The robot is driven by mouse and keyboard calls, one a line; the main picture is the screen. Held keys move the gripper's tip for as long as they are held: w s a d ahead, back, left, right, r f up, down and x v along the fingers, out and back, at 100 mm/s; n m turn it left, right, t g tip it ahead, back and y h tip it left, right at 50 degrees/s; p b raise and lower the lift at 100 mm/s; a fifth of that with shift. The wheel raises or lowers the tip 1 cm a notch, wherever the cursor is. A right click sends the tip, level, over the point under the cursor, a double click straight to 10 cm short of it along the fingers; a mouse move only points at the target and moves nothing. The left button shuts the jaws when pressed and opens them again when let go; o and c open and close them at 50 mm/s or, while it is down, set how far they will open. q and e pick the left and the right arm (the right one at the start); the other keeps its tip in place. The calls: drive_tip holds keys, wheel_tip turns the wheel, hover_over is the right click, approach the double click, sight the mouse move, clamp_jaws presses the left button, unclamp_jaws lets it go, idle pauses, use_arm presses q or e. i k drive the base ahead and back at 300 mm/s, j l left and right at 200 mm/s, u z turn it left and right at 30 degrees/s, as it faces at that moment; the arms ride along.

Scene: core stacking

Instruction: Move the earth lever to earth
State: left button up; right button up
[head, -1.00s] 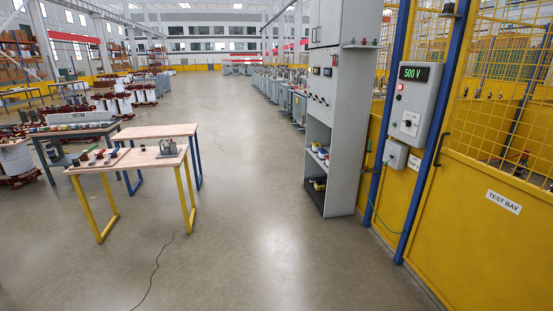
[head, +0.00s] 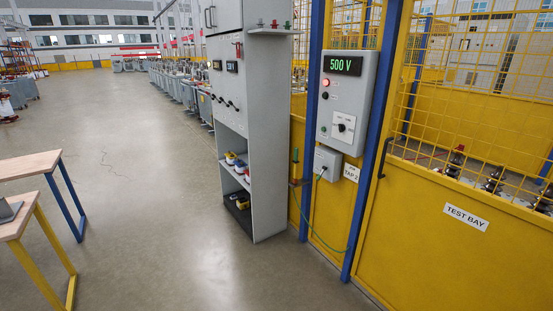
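A thin upright lever with a green tip (head: 295,156) stands at the left blue post of the test bay, left of a small grey box; it looks like the earth lever, but its markings are too small to read. The grey control box (head: 352,100) above shows "500 V" in green on its display (head: 342,65). It has a lit red lamp (head: 326,82) and a dark rotary knob (head: 342,127). A green wire (head: 318,236) runs down below the lever. Neither of my grippers is in view.
A grey cabinet (head: 264,130) with shelves stands just left of the lever. The yellow bay panel (head: 430,240) marked "TEST BAY" (head: 466,216) fills the right. A wooden table (head: 28,165) is at the left. The floor (head: 160,215) between is clear.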

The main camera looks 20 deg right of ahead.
sight(321, 174)
drive_tip(key=i+l+z, duration=0.1)
drive_tip(key=l, duration=0.35)
drive_tip(key=i+l+z, duration=0.1)
drive_tip(key=i+l, duration=0.2)
drive_tip(key=l, duration=0.15)
drive_tip(key=i+l+z, duration=0.1)
drive_tip(key=i+l, duration=0.15)
drive_tip(key=l, duration=0.2)
drive_tip(key=i+l+z, duration=0.1)
drive_tip(key=i+l, duration=0.15)
drive_tip(key=l, duration=0.15)
